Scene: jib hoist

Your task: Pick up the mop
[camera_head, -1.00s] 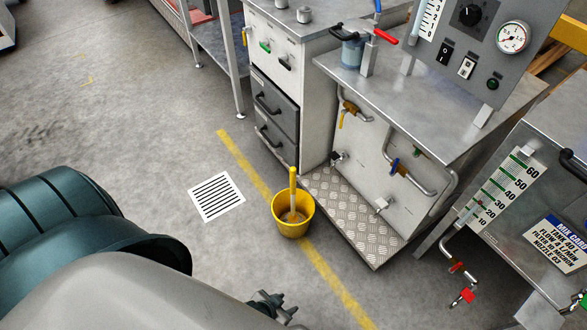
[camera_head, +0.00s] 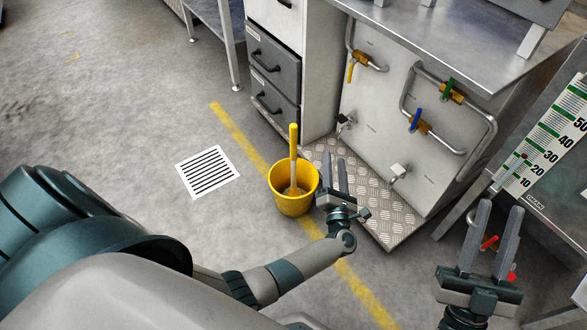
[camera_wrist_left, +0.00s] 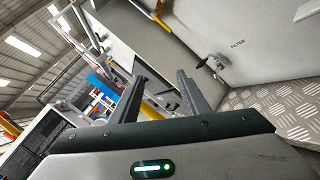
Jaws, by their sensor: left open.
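The mop (camera_head: 293,148) has a yellow handle and stands nearly upright in a yellow bucket (camera_head: 290,203) on the floor. Its lower end is partly hidden inside the bucket. My left gripper (camera_head: 335,162) is open and empty, just right of the bucket and mop handle in the head view, with its fingers pointing up in the picture. Its open fingers also show in the left wrist view (camera_wrist_left: 162,76), with nothing clearly between them. My right gripper (camera_head: 500,206) is open and empty at the lower right, apart from the mop.
A cabinet with drawers (camera_head: 274,72) and a bench with pipes and valves (camera_head: 380,125) stand behind the bucket. A tread-plate step (camera_head: 378,214) lies right of it. A striped floor grate (camera_head: 208,171) lies left, with open floor beyond.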

